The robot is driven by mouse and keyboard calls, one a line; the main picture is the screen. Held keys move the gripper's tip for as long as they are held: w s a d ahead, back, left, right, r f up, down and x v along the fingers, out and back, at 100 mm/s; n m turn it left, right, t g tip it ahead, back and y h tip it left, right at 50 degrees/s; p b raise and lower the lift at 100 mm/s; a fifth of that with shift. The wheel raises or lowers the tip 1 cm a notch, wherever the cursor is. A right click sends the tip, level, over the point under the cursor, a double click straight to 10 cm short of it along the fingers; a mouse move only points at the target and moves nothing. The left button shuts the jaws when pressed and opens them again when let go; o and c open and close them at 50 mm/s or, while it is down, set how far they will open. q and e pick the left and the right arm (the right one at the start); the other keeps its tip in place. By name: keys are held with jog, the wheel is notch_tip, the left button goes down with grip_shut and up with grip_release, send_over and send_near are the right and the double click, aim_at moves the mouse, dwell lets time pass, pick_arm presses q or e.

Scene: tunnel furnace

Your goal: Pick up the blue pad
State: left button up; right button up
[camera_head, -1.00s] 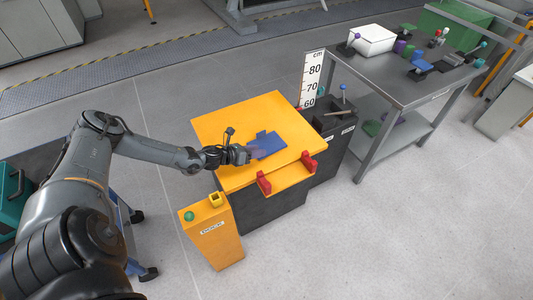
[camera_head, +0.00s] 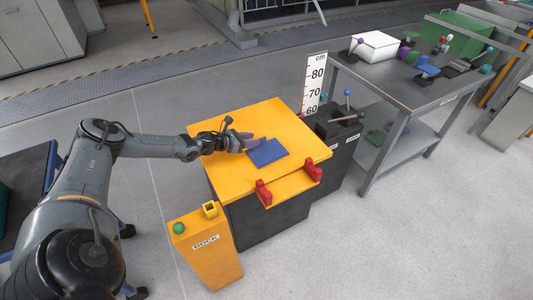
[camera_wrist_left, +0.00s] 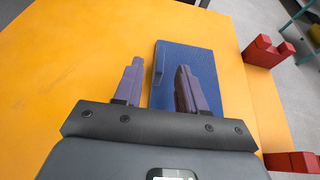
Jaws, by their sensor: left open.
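The blue pad (camera_head: 268,153) lies flat on the yellow tabletop. It also shows in the left wrist view (camera_wrist_left: 205,75), with a small tab on its left edge between my fingers. My left gripper (camera_head: 254,143) is open at the pad's far-left edge in the head view. In the wrist view the left gripper (camera_wrist_left: 159,64) has one finger left of the pad over yellow surface, the other in front of the pad. I cannot tell whether the fingers touch anything. My right gripper is out of view.
The yellow table (camera_head: 225,172) has red brackets (camera_head: 264,192) on its front ledge. A yellow dock post (camera_head: 211,250) stands in front. A dark box with levers (camera_head: 338,125) and a height scale (camera_head: 314,85) stand to the right, before a grey bench (camera_head: 400,90).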

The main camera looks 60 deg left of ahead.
aim_at(267, 149)
pick_arm(q)
jog(key=b+x, duration=0.2)
jog(key=x, duration=0.1)
jog(key=shift+w+f, duration=0.15)
jog(key=shift+w, duration=0.05)
jog(key=shift+w+d+f, duration=0.1)
jog(key=shift+w+f, duration=0.05)
jog(key=shift+w, duration=0.5)
grip_shut()
